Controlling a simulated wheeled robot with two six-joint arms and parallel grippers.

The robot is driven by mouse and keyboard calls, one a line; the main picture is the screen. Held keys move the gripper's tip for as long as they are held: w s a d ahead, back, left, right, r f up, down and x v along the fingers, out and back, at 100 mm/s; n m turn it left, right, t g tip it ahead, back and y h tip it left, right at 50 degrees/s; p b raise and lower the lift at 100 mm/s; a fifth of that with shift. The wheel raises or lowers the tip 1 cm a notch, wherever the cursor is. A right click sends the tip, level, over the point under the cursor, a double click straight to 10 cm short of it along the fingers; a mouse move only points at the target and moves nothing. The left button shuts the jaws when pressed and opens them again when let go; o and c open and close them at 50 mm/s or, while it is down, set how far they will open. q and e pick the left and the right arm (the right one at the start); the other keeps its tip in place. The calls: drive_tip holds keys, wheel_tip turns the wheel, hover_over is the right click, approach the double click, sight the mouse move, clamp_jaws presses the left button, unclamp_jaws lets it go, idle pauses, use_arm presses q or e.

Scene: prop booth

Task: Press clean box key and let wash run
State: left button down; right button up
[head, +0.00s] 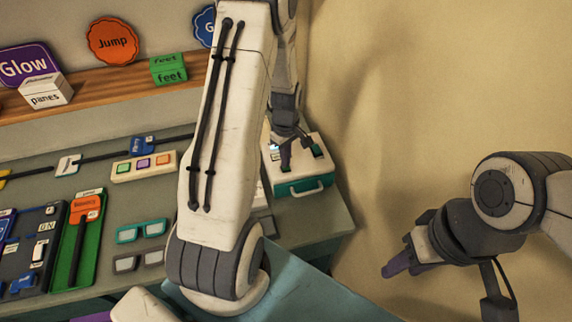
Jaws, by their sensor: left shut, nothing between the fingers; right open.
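The box that seems to be the clean box (306,181) stands at the right end of the table, by the wall. It has a white top, a teal front with a white handle, dark green keys and a small lit display (274,148). A green key (317,151) shows on the right of its top. My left gripper (285,160) is shut and empty, pointing down at the left part of the box top. I cannot tell whether its tip touches a key. My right gripper (392,268) is open and empty, off to the right in front of the wall.
My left arm hides the table's middle. A white panel with three coloured buttons (144,167), teal glasses (141,231), a green tray (90,262) and a dark tray (62,215) lie to the left. A wooden shelf (120,83) holds labelled boxes.

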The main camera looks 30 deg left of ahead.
use_arm(q)
wheel_tip(320, 180, up, 7)
drive_tip(key=p, duration=0.5)
drive_tip(key=shift+r, duration=0.15)
idle(0.4)
drive_tip(key=s+d+r+m+b, duration=0.2)
drive_tip(key=s+d+m+b, duration=0.15)
drive_tip(key=d+m, duration=0.4)
drive_tip(key=s+d+r+m+b, duration=0.3)
drive_tip(key=d+m+b, duration=0.1)
drive_tip(key=d, duration=0.7)
drive_tip(key=s+d+m+b, duration=0.2)
drive_tip(key=s+d+m, duration=0.1)
drive_tip(key=s+m, duration=0.2)
drive_tip(key=s+d+m+h+b, duration=0.1)
drive_tip(key=s+d+m+b, duration=0.2)
drive_tip(key=s+m, duration=0.3)
drive_tip(key=s+d, duration=0.1)
drive_tip(key=s, duration=0.3)
drive_tip(key=shift+s+d, duration=0.3)
idle(3.0)
